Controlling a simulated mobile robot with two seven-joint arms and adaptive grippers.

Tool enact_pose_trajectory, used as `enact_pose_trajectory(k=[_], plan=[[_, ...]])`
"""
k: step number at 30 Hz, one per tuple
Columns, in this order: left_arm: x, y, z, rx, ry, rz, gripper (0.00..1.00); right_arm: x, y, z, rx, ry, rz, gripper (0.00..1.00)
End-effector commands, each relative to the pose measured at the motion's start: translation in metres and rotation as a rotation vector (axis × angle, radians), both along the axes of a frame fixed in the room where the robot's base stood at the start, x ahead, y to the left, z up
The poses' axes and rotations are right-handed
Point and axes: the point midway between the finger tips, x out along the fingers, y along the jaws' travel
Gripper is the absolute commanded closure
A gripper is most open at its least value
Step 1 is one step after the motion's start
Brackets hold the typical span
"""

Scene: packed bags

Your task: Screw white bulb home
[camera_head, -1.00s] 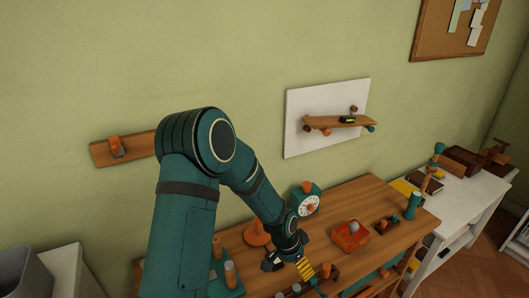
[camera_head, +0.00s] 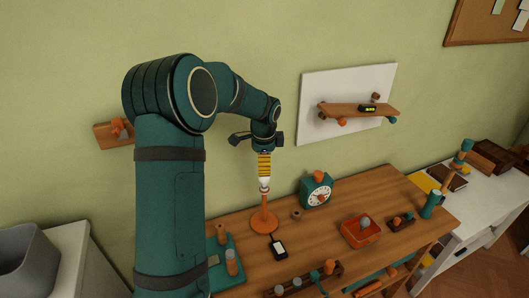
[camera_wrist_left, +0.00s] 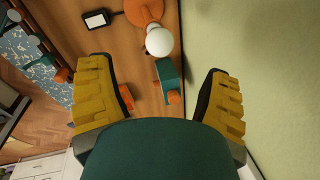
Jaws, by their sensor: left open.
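The white bulb (camera_head: 264,183) sits upright on top of the orange lamp stand (camera_head: 264,221) on the wooden table. In the left wrist view the round white bulb (camera_wrist_left: 159,41) shows above the orange lamp base (camera_wrist_left: 144,10). My left gripper (camera_head: 264,172) points down directly over the bulb. Its yellow fingers (camera_wrist_left: 156,70) are spread wide and empty, with the bulb just past the fingertips, near the middle of the gap. The bulb's lower end and the socket are too small to judge how far it is seated. My right gripper is not in view.
A teal clock (camera_head: 317,190) stands to the right of the lamp. A black and white switch (camera_head: 278,247) lies in front of it. An orange box (camera_head: 361,231) stands further right. A teal block with pegs (camera_head: 226,265) is at left. A shelf (camera_head: 358,110) hangs behind.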

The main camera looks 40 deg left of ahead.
Motion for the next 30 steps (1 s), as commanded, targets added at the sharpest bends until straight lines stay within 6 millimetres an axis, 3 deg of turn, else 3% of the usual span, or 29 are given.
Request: enact_pose_trajectory(k=[6,15,29,30], plan=[[0.005,0.005,-0.042,-0.001,0.003,-0.001,0.22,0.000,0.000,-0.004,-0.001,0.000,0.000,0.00],[0.012,0.010,-0.082,-0.001,0.001,0.000,0.22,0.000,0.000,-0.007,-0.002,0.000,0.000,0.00],[0.013,0.012,-0.092,-0.001,-0.002,0.000,0.22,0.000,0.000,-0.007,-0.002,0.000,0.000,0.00],[0.013,0.012,-0.092,-0.001,-0.002,0.000,0.28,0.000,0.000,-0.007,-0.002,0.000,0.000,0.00]])
